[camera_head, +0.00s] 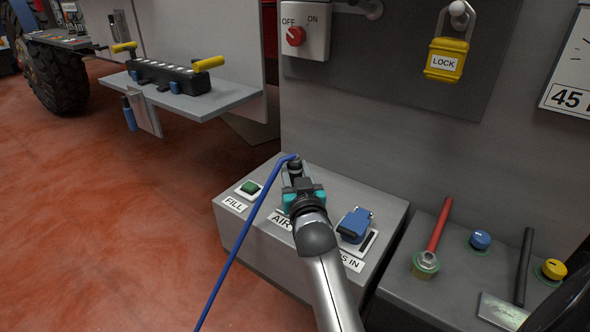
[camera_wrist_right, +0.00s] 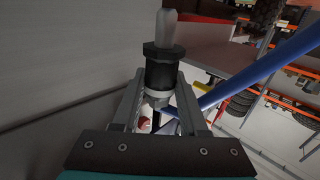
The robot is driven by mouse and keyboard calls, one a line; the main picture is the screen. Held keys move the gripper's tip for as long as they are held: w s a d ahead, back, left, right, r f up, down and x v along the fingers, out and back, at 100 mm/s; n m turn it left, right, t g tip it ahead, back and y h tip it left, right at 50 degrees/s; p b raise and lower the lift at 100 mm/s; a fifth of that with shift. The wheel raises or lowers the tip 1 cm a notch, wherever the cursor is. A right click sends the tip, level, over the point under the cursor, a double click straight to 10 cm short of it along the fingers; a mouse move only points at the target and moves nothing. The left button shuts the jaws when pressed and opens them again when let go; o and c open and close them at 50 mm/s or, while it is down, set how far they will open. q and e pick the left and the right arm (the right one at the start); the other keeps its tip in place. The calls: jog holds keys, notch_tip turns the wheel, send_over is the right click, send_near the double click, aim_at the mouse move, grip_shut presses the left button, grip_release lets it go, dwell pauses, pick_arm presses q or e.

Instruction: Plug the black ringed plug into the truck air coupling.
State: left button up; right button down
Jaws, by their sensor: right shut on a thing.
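The black ringed plug (camera_wrist_right: 161,68) is held between the fingers of my right gripper (camera_wrist_right: 160,100). In the right wrist view its wide black ring and a bare light-grey nose show. In the head view the plug (camera_head: 295,167) is a small dark piece at the tip of my right gripper (camera_head: 294,180), above the back of the grey box. A blue hose (camera_head: 241,240) runs from near the plug down to the left. The truck air coupling cannot be made out; my gripper and arm cover the area by the AIR label (camera_head: 281,220). My left gripper is not in view.
The grey box (camera_head: 255,250) carries a green FILL button (camera_head: 250,187) and a blue covered socket (camera_head: 354,225). A red-handled tool (camera_head: 438,225) and blue and yellow caps stand at right. A grey shelf (camera_head: 205,103) juts out at left. Open red floor lies at left.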

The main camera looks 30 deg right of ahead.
jog(key=shift+p, duration=0.8)
dwell(1.0)
jog(key=shift+f+b, duration=1.05)
jog(key=shift+f, duration=0.45)
dwell(0.4)
jog(key=shift+r+p, duration=1.15)
jog(key=shift+p, duration=0.15)
jog(key=shift+p, duration=0.7)
dwell(0.9)
jog(key=shift+f+b, duration=0.8)
jog(key=shift+f, duration=0.4)
